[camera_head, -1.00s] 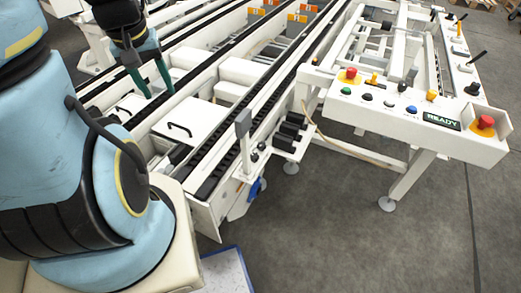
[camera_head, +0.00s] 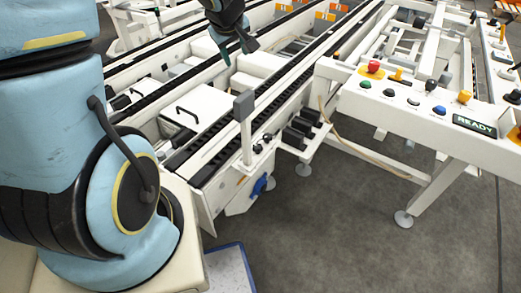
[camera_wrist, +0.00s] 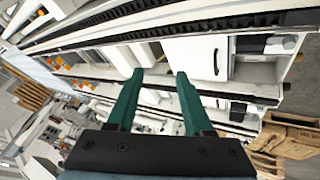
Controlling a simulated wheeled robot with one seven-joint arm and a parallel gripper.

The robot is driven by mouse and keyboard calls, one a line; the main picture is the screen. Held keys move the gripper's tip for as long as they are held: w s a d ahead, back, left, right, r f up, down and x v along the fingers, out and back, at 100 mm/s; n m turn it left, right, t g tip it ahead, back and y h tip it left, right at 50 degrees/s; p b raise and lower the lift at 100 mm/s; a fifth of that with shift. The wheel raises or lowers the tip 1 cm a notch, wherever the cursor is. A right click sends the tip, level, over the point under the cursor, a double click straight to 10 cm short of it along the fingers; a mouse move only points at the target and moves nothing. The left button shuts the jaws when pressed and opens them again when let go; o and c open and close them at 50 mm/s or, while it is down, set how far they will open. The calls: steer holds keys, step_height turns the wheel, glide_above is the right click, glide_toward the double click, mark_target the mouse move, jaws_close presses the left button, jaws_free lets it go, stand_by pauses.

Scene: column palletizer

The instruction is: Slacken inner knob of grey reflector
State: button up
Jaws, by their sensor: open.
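A grey block (camera_head: 244,105), which looks like the grey reflector, sits upright on a white post at the near end of the conveyor in the head view. Two small dark knobs (camera_head: 262,142) show beside the post's lower part; I cannot tell which is the inner one. My gripper (camera_head: 240,52) is open and empty, with dark green fingers, above the conveyor and farther back than the reflector, apart from it. In the wrist view my gripper (camera_wrist: 160,78) shows both fingers spread with nothing between them. I cannot make out the reflector or its knobs there.
A white control panel (camera_head: 415,112) with coloured buttons and a READY display stands at the right. White conveyor covers with a black handle (camera_head: 188,117) lie left of the post. Black cylinders (camera_head: 300,128) sit right of the knobs.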

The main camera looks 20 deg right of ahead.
steer(key=s+d+f+n+y+b, duration=0.25)
steer(key=s+d+f+b, duration=0.2)
steer(key=f, duration=0.35)
steer(key=n+g+y+b, duration=0.2)
steer(key=g+y+b, duration=0.1)
glide_toward(258, 146)
steer(key=b+x, duration=0.3)
steer(key=x, duration=0.5)
steer(key=shift+f, duration=0.1)
steer(key=shift+c, duration=0.2)
jaws_close()
